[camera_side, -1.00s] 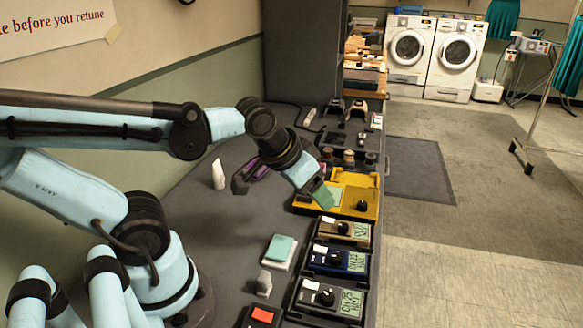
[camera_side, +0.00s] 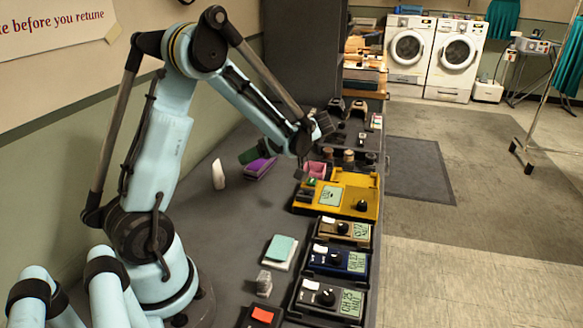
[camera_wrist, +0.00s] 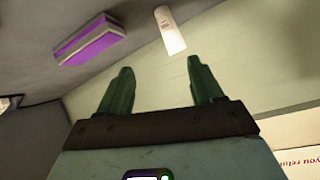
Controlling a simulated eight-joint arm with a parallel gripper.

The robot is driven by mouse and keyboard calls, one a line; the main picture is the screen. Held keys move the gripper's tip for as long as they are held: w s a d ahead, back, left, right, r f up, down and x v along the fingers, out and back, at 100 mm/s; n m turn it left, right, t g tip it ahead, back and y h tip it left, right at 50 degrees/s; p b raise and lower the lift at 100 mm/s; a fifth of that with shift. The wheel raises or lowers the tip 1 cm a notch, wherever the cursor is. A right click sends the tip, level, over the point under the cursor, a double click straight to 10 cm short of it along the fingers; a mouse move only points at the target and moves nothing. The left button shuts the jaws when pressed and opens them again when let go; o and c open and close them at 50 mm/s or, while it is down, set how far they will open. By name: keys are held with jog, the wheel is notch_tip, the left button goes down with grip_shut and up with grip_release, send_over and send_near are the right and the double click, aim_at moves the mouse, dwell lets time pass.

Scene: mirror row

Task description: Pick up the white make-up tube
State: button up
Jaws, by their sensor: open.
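The white make-up tube (camera_side: 218,174) stands upright on the dark bench, left of the purple block, in the side view. In the wrist view the tube (camera_wrist: 169,30) shows beyond my fingertips, at the top middle. My gripper (camera_wrist: 158,75) has two green fingers spread apart with nothing between them. In the side view my gripper (camera_side: 248,156) is partly hidden by my arm; its green fingers point left, above and near the purple block, to the right of the tube and apart from it.
The purple block (camera_side: 260,167) lies close to the tube; it also shows in the wrist view (camera_wrist: 92,40). A yellow device (camera_side: 362,188) and several dial boxes line the bench's right side. A wall stands behind the tube. Bench in front of the tube is clear.

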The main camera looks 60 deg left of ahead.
aim_at(218, 165)
jog(key=s+a+f+n+g, duration=0.1)
jog(key=s+a+n, duration=0.1)
jog(key=s+a+f+n+g, duration=0.1)
jog(key=s+a+f, duration=0.1)
jog(key=s+a+f+n+g, duration=0.1)
jog(key=s+a+n, duration=0.1)
jog(key=shift+s+a+f+n+g, duration=0.25)
jog(key=shift+s+f+n+g, duration=0.05)
jog(key=shift+s, duration=0.05)
jog(key=shift+a+x, duration=0.2)
jog(key=shift+x, duration=2.4)
jog(key=shift+w, duration=0.15)
jog(key=c, duration=1)
jog(key=shift+c, duration=0.2)
jog(key=shift+r, duration=0.2)
